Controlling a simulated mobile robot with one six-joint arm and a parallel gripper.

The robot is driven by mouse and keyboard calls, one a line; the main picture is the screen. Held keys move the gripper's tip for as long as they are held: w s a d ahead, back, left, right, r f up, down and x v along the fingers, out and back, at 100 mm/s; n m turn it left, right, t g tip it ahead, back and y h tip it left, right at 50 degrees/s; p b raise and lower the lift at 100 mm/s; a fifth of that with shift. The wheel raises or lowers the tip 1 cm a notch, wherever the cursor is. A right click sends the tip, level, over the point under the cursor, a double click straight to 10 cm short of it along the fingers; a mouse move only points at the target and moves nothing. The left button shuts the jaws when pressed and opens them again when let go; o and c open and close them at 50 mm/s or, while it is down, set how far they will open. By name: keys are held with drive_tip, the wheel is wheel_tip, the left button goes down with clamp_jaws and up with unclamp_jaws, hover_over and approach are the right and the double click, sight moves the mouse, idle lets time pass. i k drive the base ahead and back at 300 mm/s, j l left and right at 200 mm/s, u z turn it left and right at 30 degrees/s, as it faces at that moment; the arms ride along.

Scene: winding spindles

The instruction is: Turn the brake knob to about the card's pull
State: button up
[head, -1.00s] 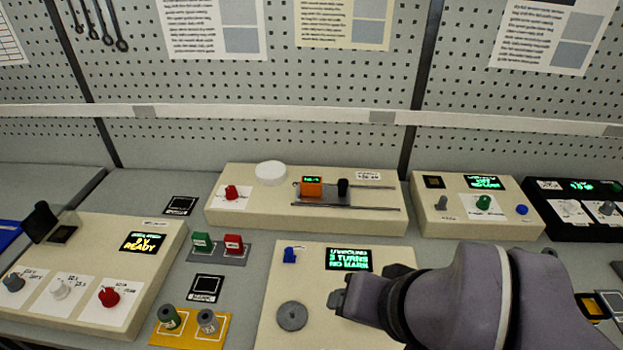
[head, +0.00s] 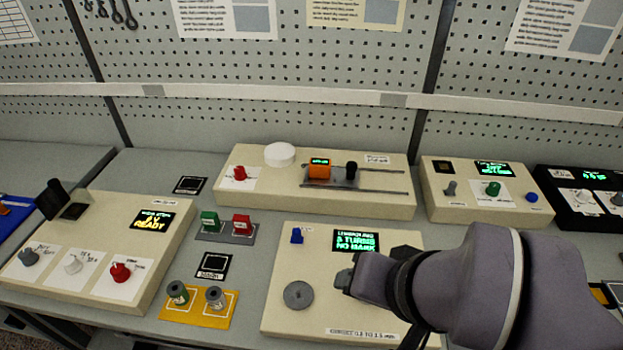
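A red knob (head: 239,173) sits on a white dial card at the left of the long back box. Another red knob (head: 121,271) stands on a white card on the left box, beside a white knob (head: 73,264) and a grey knob (head: 29,257). The small print is too blurred to tell which knob is the brake. My gripper (head: 344,280) is over the front middle box (head: 280,272), right of its grey disc (head: 298,295) and below its lit display (head: 356,240). It is apart from the knobs named. I cannot tell whether its fingers are open.
The back box carries a white disc (head: 280,155) and an orange block (head: 318,171) by metal rails. Green and red blocks (head: 242,225) stand on a grey plate. Two spools (head: 215,297) stand on a yellow mat (head: 194,318). Another box with knobs (head: 477,209) stands at the right.

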sight(240, 174)
drive_tip(key=j, duration=0.55)
drive_tip(key=i+j+u, duration=0.1)
drive_tip(key=j, duration=0.4)
drive_tip(key=i+j, duration=0.1)
drive_tip(key=j, duration=0.95)
drive_tip(key=i+u, duration=0.05)
